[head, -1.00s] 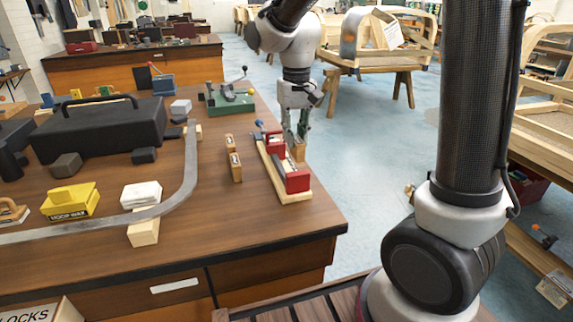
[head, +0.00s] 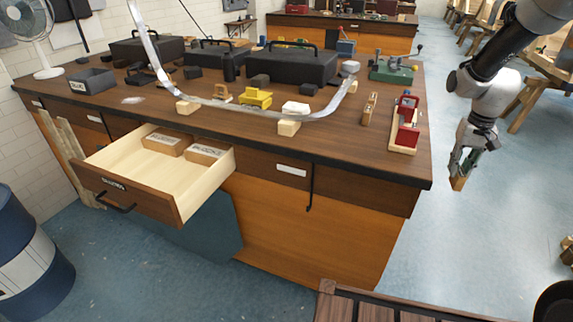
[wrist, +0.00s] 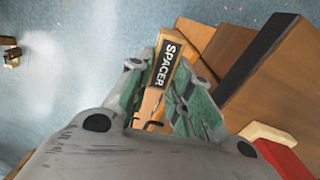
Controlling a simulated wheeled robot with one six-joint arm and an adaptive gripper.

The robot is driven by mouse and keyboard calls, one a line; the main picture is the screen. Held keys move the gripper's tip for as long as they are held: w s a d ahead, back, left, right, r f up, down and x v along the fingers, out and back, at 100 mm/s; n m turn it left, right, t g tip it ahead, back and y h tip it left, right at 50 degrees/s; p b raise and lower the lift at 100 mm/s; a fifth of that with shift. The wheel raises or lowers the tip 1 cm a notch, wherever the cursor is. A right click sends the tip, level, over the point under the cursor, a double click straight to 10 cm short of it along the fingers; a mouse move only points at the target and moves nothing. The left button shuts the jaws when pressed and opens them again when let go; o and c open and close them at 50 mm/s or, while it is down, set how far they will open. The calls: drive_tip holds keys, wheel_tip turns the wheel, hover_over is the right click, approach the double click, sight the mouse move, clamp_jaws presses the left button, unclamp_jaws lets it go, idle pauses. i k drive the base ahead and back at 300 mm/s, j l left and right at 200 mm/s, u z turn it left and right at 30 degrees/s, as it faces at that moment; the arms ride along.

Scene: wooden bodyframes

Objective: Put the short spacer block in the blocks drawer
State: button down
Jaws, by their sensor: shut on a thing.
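My gripper (head: 462,168) is at the right in the head view, off the bench's right end and over the floor. It is shut on a short wooden spacer block (head: 458,183), which hangs below the fingers. In the wrist view the spacer block (wrist: 164,73) shows a black "SPACER" label between the green-padded fingers (wrist: 160,100). The drawer (head: 128,197) at the bench's left front is pulled open. Two labelled wooden blocks (head: 168,142) (head: 206,152) lie toward its back. The label on its front is too small to read surely.
A blue drum (head: 25,250) stands at lower left.

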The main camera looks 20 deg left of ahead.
sight(152, 184)
drive_tip(key=k+l+u, duration=0.25)
drive_tip(key=k, duration=0.2)
drive_tip(key=l+u, duration=0.1)
drive_tip(key=u, duration=0.25)
drive_tip(key=i+l+u, duration=0.1)
drive_tip(key=u, duration=0.35)
drive_tip(key=i+l+u, duration=0.15)
drive_tip(key=u, duration=0.25)
drive_tip(key=i+l+u, duration=0.15)
drive_tip(key=i+u, duration=0.15)
drive_tip(key=i, duration=0.25)
